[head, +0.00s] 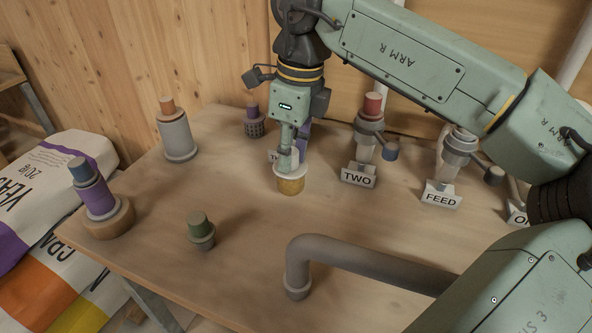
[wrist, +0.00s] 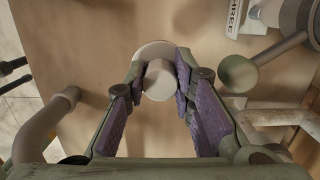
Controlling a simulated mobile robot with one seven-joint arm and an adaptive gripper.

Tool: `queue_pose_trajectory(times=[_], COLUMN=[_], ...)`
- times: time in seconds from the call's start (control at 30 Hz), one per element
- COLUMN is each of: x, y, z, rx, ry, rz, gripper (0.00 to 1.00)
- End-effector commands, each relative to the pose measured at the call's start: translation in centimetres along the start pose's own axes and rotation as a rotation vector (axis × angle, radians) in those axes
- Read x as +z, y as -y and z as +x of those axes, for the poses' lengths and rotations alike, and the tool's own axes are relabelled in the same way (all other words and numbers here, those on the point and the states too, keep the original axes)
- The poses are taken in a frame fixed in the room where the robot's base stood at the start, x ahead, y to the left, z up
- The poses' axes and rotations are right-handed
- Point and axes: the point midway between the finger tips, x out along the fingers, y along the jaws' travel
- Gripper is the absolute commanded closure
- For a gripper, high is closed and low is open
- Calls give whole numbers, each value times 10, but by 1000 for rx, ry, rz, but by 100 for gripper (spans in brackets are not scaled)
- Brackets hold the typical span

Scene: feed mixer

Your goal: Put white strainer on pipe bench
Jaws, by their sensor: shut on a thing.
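The white strainer (head: 291,187) is in the middle of the head view, with a pale rim and a yellowish-brown body below it. My gripper (head: 290,160) points down and is shut on its top. In the wrist view my gripper (wrist: 160,88) has its purple-padded fingers on either side of the strainer's pale round knob (wrist: 159,76), with the wider rim behind it. The strainer is upright over the wooden pipe bench (head: 225,260). I cannot tell whether its underside touches the bench top.
A bent grey pipe (head: 370,262) stands in front. A green-topped piece (head: 201,231), a purple-and-blue piece (head: 96,195), a grey cylinder (head: 176,136) and a dark perforated piece (head: 254,128) stand leftward. Pipe fittings labelled TWO (head: 357,175) and FEED (head: 441,197) stand right.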

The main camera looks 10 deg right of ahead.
Motion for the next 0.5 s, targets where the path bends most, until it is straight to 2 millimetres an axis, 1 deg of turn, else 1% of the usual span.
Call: queue_pose_trajectory(times=[0.17,0.3,0.37,0.5], x=[-1,-4,-4,-5], y=[0,-1,0,0], z=[13,32,39,42], rx=[1,2,0,0], ry=[0,0,1,1], rz=[-1,-2,-2,-1], gripper=[100,100,100,100])
